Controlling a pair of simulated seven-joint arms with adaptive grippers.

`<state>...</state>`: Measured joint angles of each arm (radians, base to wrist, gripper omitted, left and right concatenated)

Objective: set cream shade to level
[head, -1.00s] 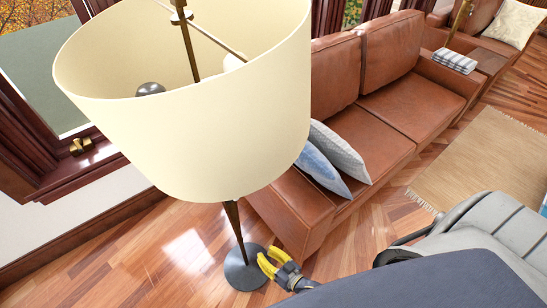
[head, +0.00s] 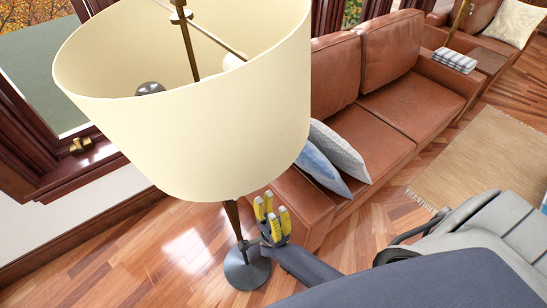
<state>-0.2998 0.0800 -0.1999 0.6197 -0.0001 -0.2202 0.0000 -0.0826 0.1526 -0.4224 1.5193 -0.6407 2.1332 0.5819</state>
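The cream lamp shade (head: 190,130) fills the upper left of the head view. It sits on a brass stem, and its rim looks tilted in this view. The lamp's dark pole (head: 235,220) runs down to a round grey base (head: 246,270) on the floor. My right gripper (head: 270,206) has yellow fingers pointing up, spread apart with nothing between them. It is below the shade's lower right edge and just right of the pole, apart from the shade in the picture. My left gripper is not in view.
A brown leather sofa (head: 385,110) stands to the right of the lamp, with blue and grey cushions (head: 332,155) at its near end. A dark-framed window (head: 40,130) is on the left. A beige rug (head: 480,150) lies at the right. Wooden floor (head: 130,250) is clear at lower left.

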